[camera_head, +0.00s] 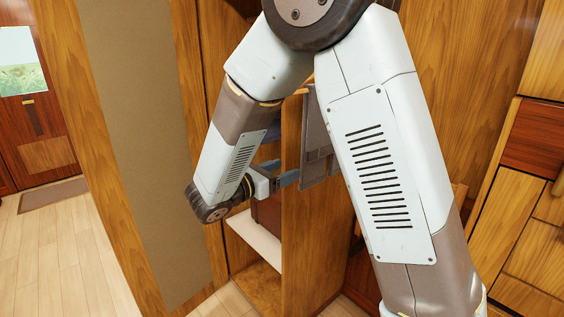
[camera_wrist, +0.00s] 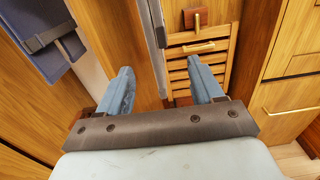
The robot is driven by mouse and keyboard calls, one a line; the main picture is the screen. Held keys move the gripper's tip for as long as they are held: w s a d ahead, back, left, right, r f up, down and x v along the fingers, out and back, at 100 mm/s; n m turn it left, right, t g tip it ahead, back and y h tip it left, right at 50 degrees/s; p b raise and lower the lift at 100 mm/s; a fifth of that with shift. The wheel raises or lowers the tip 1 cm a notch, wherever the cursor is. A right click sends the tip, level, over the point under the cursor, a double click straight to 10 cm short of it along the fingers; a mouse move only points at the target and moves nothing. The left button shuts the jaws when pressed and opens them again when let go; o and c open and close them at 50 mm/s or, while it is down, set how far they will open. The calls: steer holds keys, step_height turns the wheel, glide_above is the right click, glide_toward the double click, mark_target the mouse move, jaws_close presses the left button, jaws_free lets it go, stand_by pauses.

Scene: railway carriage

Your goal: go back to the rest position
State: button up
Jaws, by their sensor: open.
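My gripper (camera_head: 279,176) is at the end of my bent arm, in front of a narrow wooden cabinet in the head view. An upright wooden panel (camera_head: 301,215) is close beside the fingers in the head view. A grey flat panel (camera_head: 316,140) is fixed at its upper part, behind my arm. My arm hides part of the cabinet.
The wrist view shows a dark blue hanging thing (camera_wrist: 32,38) at upper left, a slatted wooden piece (camera_wrist: 212,67) and a handled drawer front (camera_wrist: 290,98) at right. In the head view a pale shelf (camera_head: 256,238) lies low; the floor (camera_head: 60,255) at left is clear.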

steer(key=s+d+r+m+g+y, duration=0.2)
steer(key=s+d+m+g, duration=0.3)
steer(key=d, duration=0.3)
steer(key=s+d+r+m+g+y, duration=0.2)
steer(key=s+d+m+g, duration=0.2)
steer(key=s+d+m, duration=0.3)
steer(key=s+d+r+m+t+y, duration=0.2)
steer(key=s+r+m+t+y, duration=0.2)
steer(key=s+m+y, duration=0.6)
steer(key=s+r+m, duration=0.1)
steer(key=m, duration=0.2)
steer(key=shift+d+y, duration=0.2)
steer(key=shift+y, duration=0.2)
